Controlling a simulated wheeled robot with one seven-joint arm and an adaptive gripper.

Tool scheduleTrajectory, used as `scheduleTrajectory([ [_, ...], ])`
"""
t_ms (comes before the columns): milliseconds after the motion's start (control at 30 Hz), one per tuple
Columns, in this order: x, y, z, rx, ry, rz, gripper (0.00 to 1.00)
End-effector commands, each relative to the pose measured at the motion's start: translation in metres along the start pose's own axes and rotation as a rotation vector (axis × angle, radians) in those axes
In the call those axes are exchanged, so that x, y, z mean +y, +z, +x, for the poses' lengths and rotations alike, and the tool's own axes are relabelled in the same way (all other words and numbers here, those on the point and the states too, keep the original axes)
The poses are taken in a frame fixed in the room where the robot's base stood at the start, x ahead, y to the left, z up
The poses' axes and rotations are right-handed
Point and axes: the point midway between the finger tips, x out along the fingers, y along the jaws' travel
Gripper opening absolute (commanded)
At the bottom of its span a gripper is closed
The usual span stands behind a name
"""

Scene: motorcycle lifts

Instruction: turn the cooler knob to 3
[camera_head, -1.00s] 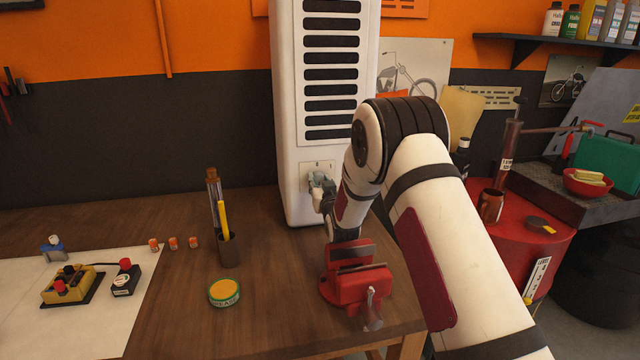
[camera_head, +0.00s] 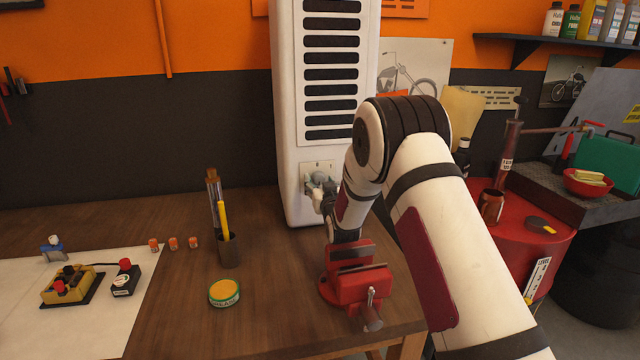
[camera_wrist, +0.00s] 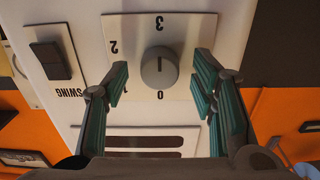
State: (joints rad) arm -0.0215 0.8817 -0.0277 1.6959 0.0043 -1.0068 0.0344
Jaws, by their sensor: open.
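The cooler (camera_head: 287,130) is a tall white unit with dark vent slots, standing at the back of the wooden bench. Its round grey knob (camera_wrist: 159,68) sits on a pale plate in the wrist view, which shows the panel upside down. The 3 is above the knob there, the 2 at upper left and the 0 just below. The knob's dark line runs up and down in the picture; I cannot tell which end is the pointer. My gripper (camera_wrist: 160,82) is open, its teal-padded fingers on either side of the knob with gaps visible. In the head view my gripper (camera_head: 319,187) is at the cooler's lower front.
A dark rocker switch (camera_wrist: 50,60) marked SWING sits beside the knob plate. A red vise (camera_head: 357,284) stands below my forearm. A pencil cup (camera_head: 227,248) and a round yellow-topped tin (camera_head: 224,292) stand to the left. The bench between cup and cooler is clear.

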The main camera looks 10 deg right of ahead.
Motion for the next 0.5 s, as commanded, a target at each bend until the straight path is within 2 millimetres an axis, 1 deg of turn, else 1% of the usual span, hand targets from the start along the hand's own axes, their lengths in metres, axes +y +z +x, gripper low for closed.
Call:
scheduleTrajectory([
  [167,0.000,-0.001,-0.021,-0.001,0.000,0.000,0.52],
  [300,0.000,0.000,-0.043,-0.002,0.000,0.000,0.52],
  [500,0.000,0.001,-0.066,-0.002,0.000,0.000,0.52],
])
